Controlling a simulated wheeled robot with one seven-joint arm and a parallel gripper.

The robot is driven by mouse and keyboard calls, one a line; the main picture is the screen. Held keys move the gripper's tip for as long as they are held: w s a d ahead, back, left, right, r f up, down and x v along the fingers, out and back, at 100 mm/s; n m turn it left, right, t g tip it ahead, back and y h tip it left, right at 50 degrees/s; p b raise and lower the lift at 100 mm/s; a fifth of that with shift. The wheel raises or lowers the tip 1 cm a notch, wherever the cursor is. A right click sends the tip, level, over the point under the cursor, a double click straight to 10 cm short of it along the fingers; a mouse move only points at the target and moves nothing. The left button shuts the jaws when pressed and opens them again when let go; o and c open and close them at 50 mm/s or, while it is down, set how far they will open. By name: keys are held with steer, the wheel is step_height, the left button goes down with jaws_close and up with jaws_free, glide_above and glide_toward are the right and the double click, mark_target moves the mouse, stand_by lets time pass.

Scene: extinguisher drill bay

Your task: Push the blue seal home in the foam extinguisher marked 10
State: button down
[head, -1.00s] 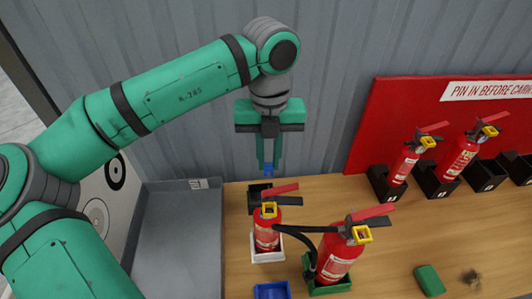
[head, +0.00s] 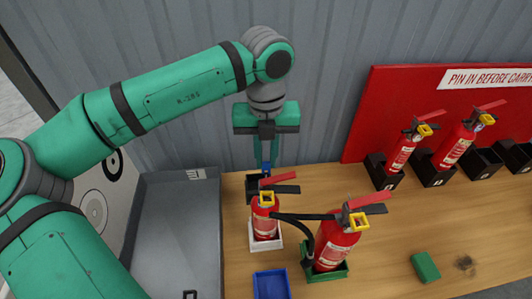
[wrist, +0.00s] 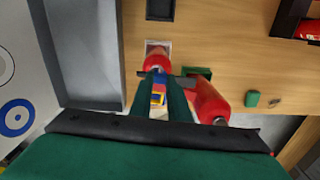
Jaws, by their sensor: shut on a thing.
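My gripper (head: 266,163) is shut on the small blue seal (head: 266,168). It points down just above and behind the handle of the smaller red extinguisher (head: 264,222), which stands upright in a white holder. A larger red extinguisher (head: 335,242) with a black hose stands to its right in a green holder. Both have yellow parts at the head. In the wrist view, the smaller extinguisher (wrist: 155,62) and the larger one (wrist: 208,102) lie beyond and beside my fingers. The number 10 is not readable on either, and the seal's seat is hidden.
A blue tray (head: 271,284) lies in front, and a grey bin (head: 180,235) stands left. A black holder (head: 254,188) is behind the smaller extinguisher. Two more extinguishers stand in black holders by the red board (head: 385,125). A green block (head: 425,267) lies right on open table.

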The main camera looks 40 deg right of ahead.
steer(key=shift+f, duration=1.25)
steer(key=shift+f, duration=0.15)
stand_by(2.7)
steer(key=c, duration=1.6)
jaws_free()
step_height(320, 180, up, 11)
steer(key=shift+f, duration=0.1)
